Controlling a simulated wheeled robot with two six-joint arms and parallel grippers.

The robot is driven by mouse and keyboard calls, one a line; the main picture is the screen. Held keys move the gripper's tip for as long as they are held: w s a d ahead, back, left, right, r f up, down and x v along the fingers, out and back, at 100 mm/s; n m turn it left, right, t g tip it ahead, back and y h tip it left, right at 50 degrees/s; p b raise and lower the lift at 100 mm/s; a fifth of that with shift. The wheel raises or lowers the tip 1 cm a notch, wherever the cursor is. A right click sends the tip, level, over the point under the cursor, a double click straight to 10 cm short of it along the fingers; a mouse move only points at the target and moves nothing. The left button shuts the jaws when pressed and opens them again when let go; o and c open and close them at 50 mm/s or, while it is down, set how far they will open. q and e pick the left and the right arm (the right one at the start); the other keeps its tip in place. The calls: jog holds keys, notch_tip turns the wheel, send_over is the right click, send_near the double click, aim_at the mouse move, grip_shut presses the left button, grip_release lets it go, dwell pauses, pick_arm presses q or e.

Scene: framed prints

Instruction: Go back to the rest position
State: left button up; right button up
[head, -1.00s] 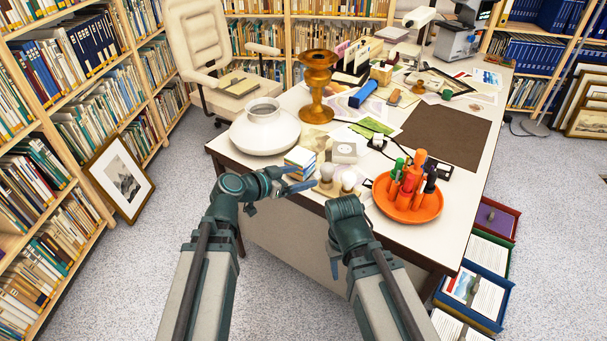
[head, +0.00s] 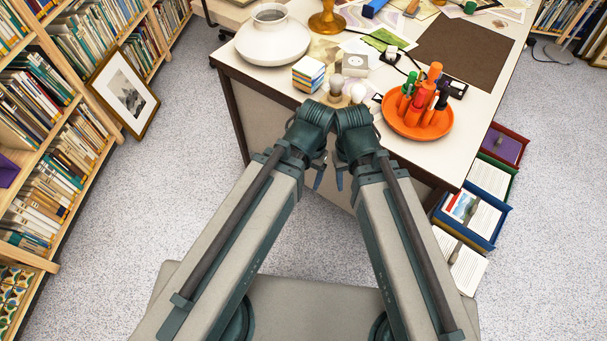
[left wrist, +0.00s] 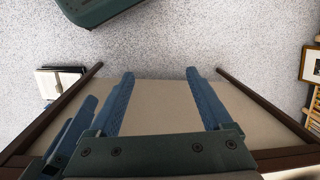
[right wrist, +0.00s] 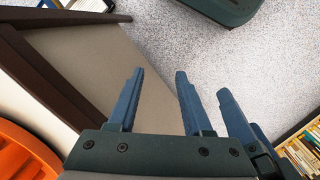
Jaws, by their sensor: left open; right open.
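My left gripper (head: 319,172) hangs at the front edge of the desk with its blue fingers pointing down. In the left wrist view, the left gripper (left wrist: 160,85) has its two fingers apart and nothing between them. My right gripper (head: 340,180) hangs close beside it, also pointing down. In the right wrist view, the right gripper (right wrist: 159,80) has its fingers apart and empty. Each wrist view also shows fingers of the other gripper close alongside.
The desk (head: 310,45) stands just ahead, holding a white vase (head: 272,40), a small block of books (head: 308,75), light bulbs and an orange tray (head: 425,128) of tools. File boxes (head: 470,220) stand on the floor at right. A framed print (head: 125,90) leans against the left shelves.

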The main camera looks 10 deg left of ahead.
pick_arm(q)
notch_tip(320, 180, up, 16)
jog(key=p, duration=1.6)
pick_arm(e)
notch_tip(320, 180, up, 16)
pick_arm(q)
jog(key=shift+d, duration=0.1)
pick_arm(e)
jog(key=shift+d, duration=0.1)
